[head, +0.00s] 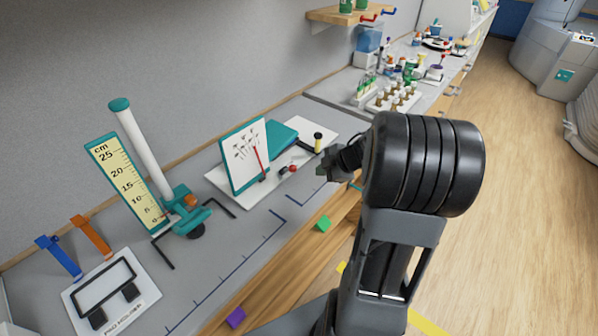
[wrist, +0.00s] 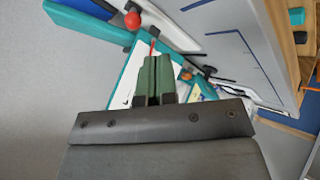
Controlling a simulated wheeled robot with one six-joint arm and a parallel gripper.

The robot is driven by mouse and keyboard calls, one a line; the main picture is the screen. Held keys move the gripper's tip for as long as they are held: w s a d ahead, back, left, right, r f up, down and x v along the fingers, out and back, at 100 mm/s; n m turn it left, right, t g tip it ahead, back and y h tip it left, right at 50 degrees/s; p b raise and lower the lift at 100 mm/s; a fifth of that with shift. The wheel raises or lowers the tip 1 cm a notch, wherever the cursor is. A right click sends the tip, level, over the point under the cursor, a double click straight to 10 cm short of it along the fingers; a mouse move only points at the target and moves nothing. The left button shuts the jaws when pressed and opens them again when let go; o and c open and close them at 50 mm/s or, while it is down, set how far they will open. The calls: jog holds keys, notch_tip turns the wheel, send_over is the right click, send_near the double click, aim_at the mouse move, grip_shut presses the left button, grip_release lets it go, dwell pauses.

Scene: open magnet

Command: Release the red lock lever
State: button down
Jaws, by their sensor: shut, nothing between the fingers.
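A small red ball knob on a black mount, which looks like the red lock lever (head: 292,169), sits on the white base plate (head: 228,192) in front of a teal-framed white dial board (head: 240,150). In the wrist view the red knob (wrist: 132,20) shows at the top, left of and beyond the fingertips. A thin red pointer (head: 257,160) shows on the board. My gripper (head: 328,172) is right of the knob in the head view, partly hidden by my arm. In the wrist view its green fingers (wrist: 158,62) are together and empty, apart from the knob.
A black-topped yellow post (head: 318,143) stands on the plate behind the knob. A teal stand with a white tube (head: 140,145) and a scale is to the left. Bench space in front of the plate is clear.

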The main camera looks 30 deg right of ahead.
aim_at(290, 169)
jog(key=shift+s+f+g, duration=0.3)
jog(key=shift+s, duration=0.15)
jog(key=b+x, duration=0.1)
jog(key=x, duration=0.9)
jog(key=shift+w+a+f+b, duration=0.1)
jog(key=shift+a+f+b, duration=0.05)
jog(key=shift+a+b, duration=0.2)
jog(key=shift+w+d+r+p, duration=0.15)
jog(key=shift+w+r+p, duration=0.1)
jog(key=shift+w, duration=0.3)
jog(key=shift+w+d+r+p, duration=0.1)
jog(key=shift+w+r+p, duration=0.15)
jog(key=shift+w, duration=0.35)
jog(key=shift+w+r, duration=0.1)
jog(key=shift+w, duration=0.65)
jog(key=shift+r, duration=0.1)
